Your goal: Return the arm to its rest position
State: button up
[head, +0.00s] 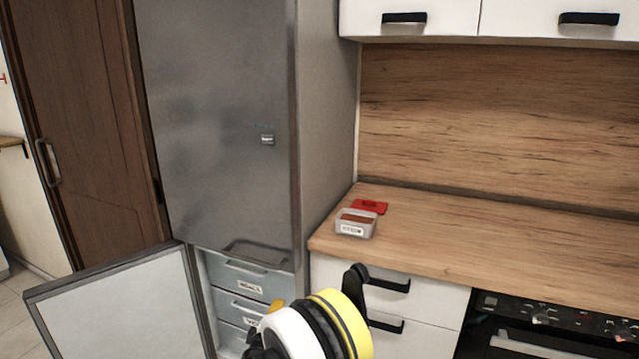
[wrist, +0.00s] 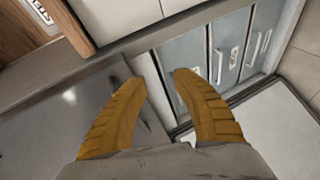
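My arm, with white, black and yellow parts, reaches in from the bottom edge of the head view. My gripper (wrist: 158,77) shows in the wrist view as two orange, ridged fingers. They are spread apart with nothing between them, so it is open and empty. In the head view only a small orange part of my gripper (head: 276,305) shows; the arm hides most of it. It is in front of the freezer drawers (head: 246,286), which also show beyond the fingertips in the wrist view (wrist: 226,42).
The lower freezer door (head: 115,305) stands open to the left; the upper fridge door (head: 215,120) is shut. A clear labelled container (head: 356,229) and a red lid (head: 369,206) rest on the wooden counter (head: 480,240). White drawers and an oven (head: 545,330) are at right.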

jog(key=s+d+r+m+g+h, duration=0.1)
jog(key=s+d+r+m+g, duration=0.15)
jog(key=d+r, duration=0.55)
jog(key=s+d+r+m+g, duration=0.1)
jog(key=s+d+r+m, duration=0.15)
jog(key=d+r, duration=0.65)
jog(key=s+d+r+m+g, duration=0.2)
jog(key=s+d+r+m, duration=0.35)
jog(key=s+d, duration=0.55)
jog(key=s+d+m+g+y, duration=0.1)
jog(key=s+m, duration=0.1)
jog(key=s, duration=0.9)
jog(key=s+d+f+m+g+y, duration=0.1)
jog(key=s+d+m, duration=0.1)
jog(key=s, duration=0.9)
jog(key=shift+d+f, duration=0.15)
jog(key=shift+d, duration=0.1)
jog(key=shift+m, duration=0.25)
